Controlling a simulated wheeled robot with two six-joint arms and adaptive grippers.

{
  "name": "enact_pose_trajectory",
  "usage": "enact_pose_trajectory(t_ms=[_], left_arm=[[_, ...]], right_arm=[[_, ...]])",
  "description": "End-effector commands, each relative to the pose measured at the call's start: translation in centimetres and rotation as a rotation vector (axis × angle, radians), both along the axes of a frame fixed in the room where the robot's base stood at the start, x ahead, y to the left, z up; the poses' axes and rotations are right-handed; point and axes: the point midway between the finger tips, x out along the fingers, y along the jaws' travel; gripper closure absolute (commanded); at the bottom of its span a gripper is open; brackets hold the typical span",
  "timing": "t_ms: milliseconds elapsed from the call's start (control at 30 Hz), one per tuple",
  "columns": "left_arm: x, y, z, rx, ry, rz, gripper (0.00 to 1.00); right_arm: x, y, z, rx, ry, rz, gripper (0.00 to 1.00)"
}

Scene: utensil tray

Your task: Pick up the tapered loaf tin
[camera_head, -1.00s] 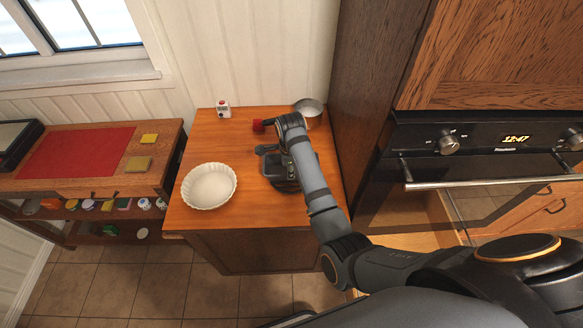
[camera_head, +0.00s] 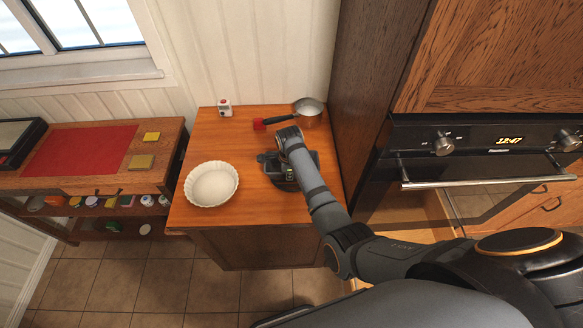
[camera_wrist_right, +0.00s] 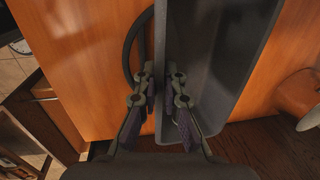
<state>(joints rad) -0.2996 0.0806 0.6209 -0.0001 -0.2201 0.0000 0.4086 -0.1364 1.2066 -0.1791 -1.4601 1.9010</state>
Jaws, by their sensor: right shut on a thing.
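The tapered loaf tin is a dark grey, straight-walled tin on the wooden counter. In the head view only part of the tin (camera_head: 314,160) shows, as my right arm and gripper cover much of it. In the right wrist view the tin (camera_wrist_right: 222,45) runs up the right half of the picture. My right gripper (camera_wrist_right: 163,72) is shut on its near long wall, with one finger outside and the other inside the tin. The same gripper (camera_head: 282,172) is mostly dark against the tin in the head view. My left gripper is not in view.
A white fluted dish (camera_head: 211,184) stands left of the tin. A dark curved strip (camera_wrist_right: 130,45) is beside the tin. A tall cabinet (camera_head: 375,90) borders the right.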

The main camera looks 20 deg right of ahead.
Motion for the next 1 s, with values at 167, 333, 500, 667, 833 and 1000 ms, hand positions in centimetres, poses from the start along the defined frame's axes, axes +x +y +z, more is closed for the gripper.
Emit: enact_pose_trajectory(t_ms=[167,333,500,667,833,1000], left_arm=[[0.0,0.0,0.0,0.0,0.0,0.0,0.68],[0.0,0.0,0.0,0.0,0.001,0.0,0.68],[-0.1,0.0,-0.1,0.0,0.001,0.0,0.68],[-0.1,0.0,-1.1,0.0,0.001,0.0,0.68],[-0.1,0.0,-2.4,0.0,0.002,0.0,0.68],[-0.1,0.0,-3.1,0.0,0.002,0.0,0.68]], right_arm=[[-0.1,0.0,-0.1,0.001,0.003,0.0,1.0],[-0.1,0.0,-0.1,0.001,0.003,0.0,1.0],[0.0,0.0,0.1,0.002,0.002,0.0,1.0],[0.1,0.1,2.7,0.001,-0.004,-0.002,1.0],[0.1,0.0,6.6,0.001,-0.003,-0.001,1.0],[0.0,0.0,9.3,0.001,-0.001,0.0,1.0]])
